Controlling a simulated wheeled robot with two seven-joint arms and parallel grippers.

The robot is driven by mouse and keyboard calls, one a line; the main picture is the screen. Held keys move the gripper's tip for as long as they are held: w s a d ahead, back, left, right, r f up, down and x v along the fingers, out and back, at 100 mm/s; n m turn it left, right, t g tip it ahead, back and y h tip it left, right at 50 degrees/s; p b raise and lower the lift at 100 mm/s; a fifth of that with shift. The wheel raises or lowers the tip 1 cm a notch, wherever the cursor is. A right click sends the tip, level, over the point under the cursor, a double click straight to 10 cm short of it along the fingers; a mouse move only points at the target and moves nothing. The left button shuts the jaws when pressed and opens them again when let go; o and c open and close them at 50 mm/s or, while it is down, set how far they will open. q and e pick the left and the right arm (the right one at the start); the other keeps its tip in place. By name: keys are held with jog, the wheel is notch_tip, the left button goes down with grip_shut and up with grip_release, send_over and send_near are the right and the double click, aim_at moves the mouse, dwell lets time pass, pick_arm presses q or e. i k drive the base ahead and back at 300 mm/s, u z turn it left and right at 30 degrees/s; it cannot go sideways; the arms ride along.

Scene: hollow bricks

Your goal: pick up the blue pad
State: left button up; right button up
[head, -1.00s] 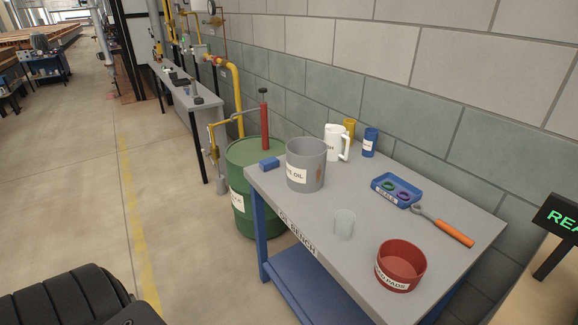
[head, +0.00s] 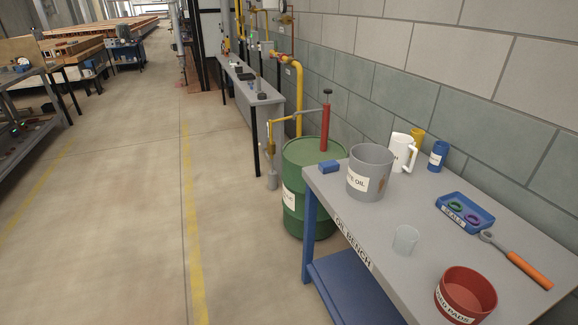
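The blue pad (head: 329,167) is a small blue block lying on the far left corner of the grey oil bench (head: 413,269). It sits just left of the grey waste oil bucket (head: 370,172) and apart from it. The green drum (head: 300,187) stands on the floor behind that corner. Neither of my grippers shows in the head view.
A red used-pads bowl (head: 466,296), a clear cup (head: 405,239), a blue tray (head: 465,213) with rings, an orange-handled wrench (head: 516,260), a white jug (head: 402,152) and blue can (head: 437,156) stand on the bench. Open floor (head: 110,220) lies left.

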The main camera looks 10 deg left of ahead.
aim_at(330, 166)
jog(key=u, duration=0.95)
jog(key=i, duration=2.45)
jog(key=z, duration=4.4)
